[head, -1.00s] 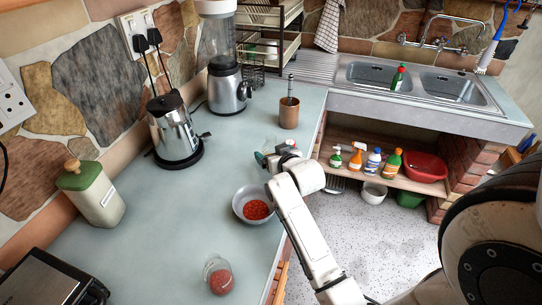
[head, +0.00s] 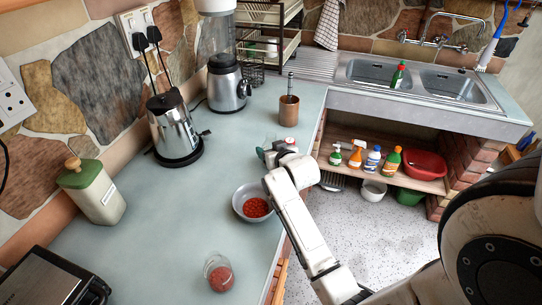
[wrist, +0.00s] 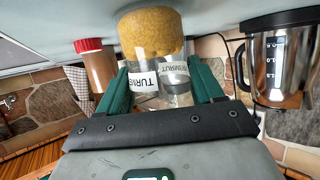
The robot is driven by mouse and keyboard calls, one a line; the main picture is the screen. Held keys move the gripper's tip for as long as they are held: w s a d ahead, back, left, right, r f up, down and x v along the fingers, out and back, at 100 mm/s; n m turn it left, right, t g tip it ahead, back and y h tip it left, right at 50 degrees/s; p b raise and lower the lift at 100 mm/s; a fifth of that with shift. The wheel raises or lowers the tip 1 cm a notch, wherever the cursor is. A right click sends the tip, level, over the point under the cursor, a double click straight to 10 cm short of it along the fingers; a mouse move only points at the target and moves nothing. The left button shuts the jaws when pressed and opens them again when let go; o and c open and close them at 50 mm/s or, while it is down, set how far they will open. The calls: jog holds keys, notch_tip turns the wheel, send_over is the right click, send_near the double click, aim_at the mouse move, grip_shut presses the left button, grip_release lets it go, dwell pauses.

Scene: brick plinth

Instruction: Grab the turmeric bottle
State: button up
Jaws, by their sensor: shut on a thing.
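The turmeric bottle (wrist: 152,34) is a clear jar of yellow powder with a white label, large in the middle of the wrist view, which shows the scene upside down. My gripper (wrist: 163,76) has its green fingers on either side of the bottle and is shut on it. In the head view my gripper (head: 272,153) is over the counter near its right edge, behind the bowl. There the bottle is mostly hidden by my gripper and wrist. I cannot tell whether it still touches the counter.
A red-capped jar (wrist: 97,66) stands close beside the turmeric bottle. The counter's left-middle is clear.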

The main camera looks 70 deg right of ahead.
jog(key=shift+c, duration=0.9)
jog(key=shift+r, duration=0.25)
